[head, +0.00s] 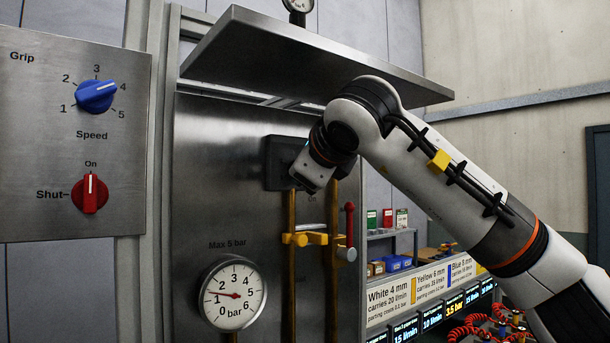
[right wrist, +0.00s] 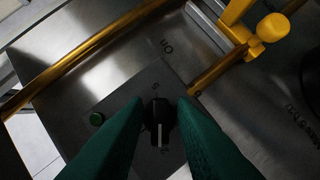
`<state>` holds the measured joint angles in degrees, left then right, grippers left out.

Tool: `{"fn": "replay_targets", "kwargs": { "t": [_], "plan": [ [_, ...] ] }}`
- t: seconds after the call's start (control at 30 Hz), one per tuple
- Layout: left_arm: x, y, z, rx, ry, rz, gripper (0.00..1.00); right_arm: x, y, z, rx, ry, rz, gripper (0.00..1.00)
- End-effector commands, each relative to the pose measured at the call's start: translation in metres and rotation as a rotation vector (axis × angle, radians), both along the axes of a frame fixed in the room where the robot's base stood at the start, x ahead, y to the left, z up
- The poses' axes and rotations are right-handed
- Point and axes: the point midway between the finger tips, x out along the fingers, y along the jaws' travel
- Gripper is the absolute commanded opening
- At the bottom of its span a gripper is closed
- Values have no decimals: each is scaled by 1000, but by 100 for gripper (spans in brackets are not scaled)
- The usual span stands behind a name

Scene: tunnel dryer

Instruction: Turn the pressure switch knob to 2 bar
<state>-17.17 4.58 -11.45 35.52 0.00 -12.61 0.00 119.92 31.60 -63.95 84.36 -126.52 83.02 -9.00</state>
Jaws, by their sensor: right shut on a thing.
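The pressure switch is a dark box (head: 280,165) on the steel panel in the head view, mostly hidden behind my right gripper (head: 312,178). In the right wrist view the plate (right wrist: 95,95) carries a black knob (right wrist: 159,122) with a white pointer line that runs toward the bottom of the picture. The green fingers of my right gripper (right wrist: 159,108) are shut on the knob, one on each side. A small green lamp or button (right wrist: 97,119) sits left of the knob. My left gripper is out of view.
A round gauge (head: 233,293) below has its needle between 1 and 2 bar. Brass pipes (head: 290,275) and a red-handled valve (head: 349,225) stand below the box. A steel shelf (head: 300,60) overhangs. Blue speed knob (head: 95,96) and red On/Shut knob (head: 90,193) are at left.

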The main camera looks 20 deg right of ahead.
Motion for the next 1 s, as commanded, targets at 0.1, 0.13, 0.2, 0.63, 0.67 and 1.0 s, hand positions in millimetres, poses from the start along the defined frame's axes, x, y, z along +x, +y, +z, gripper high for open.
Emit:
{"fn": "replay_targets", "kwargs": {
  "t": [0.1, 0.13, 0.2, 0.63, 0.67, 1.0],
  "plan": [
    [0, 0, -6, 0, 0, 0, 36, 1, 2, -7, -60, -9, 2, 1],
    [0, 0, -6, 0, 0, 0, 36, 1, 2, -6, -71, -13, 1, 1],
    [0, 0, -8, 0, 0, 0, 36, 1, 2, -6, -94, -21, 2, 1],
    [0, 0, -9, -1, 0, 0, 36, 1, 1, -5, -141, -39, 3, 1],
    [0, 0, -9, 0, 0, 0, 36, 1, 1, -5, -140, -39, 2, 1],
    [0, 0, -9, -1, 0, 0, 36, 1, 1, -4, -138, -41, 1, 33]
  ]
}}
